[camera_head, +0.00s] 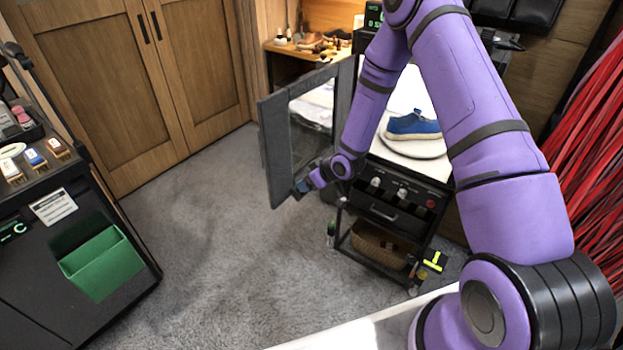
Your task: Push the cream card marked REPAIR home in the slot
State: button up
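My gripper (303,186) is small in view, at the lower edge of an open grey-framed glass door (276,150) of a cabinet. Whether its fingers touch the door or are open or shut, I cannot tell. No card marked REPAIR can be made out. On the black console (30,258) at the left stand several small upright pieces: a pale one (11,168), a blue one (35,158) and a brown one (59,147). Their lettering is too small to read. No slot can be made out for certain.
A blue shoe (413,125) stands on a round white plate inside the cabinet. A black cart with a wicker basket (379,246) is below it. A green bin (102,264) projects from the console. Grey carpet (215,240) lies clear between console and cart.

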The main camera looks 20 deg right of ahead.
jog(key=o, duration=0.9)
jog(key=v, duration=1)
jog(key=shift+s+d+r, duration=0.15)
jog(key=shift+s+r, duration=0.05)
jog(key=shift+r, duration=0.15)
jog(key=s+d+r+m+h, duration=0.1)
jog(key=s+d+r+h, duration=0.15)
jog(key=r, duration=0.55)
jog(key=s+d+r+m+h, duration=0.1)
jog(key=s+r+h, duration=0.15)
jog(key=r, duration=0.65)
jog(key=s+d+r+m+h, duration=0.1)
jog(key=s+d+r, duration=0.15)
jog(key=r, duration=0.55)
jog(key=s+a+r+m, duration=0.1)
jog(key=s+r, duration=0.3)
jog(key=s, duration=0.4)
jog(key=s+r+m+g, duration=0.1)
jog(key=s+r, duration=0.3)
jog(key=s, duration=0.4)
jog(key=s+a+r+m+g, duration=0.1)
jog(key=s+r+m, duration=0.1)
jog(key=s+r, duration=0.3)
jog(key=shift+s+a+y, duration=0.15)
jog(key=shift+s+y, duration=0.05)
jog(key=shift+s, duration=0.8)
jog(key=shift+s+a+y, duration=0.2)
jog(key=shift+s, duration=0.8)
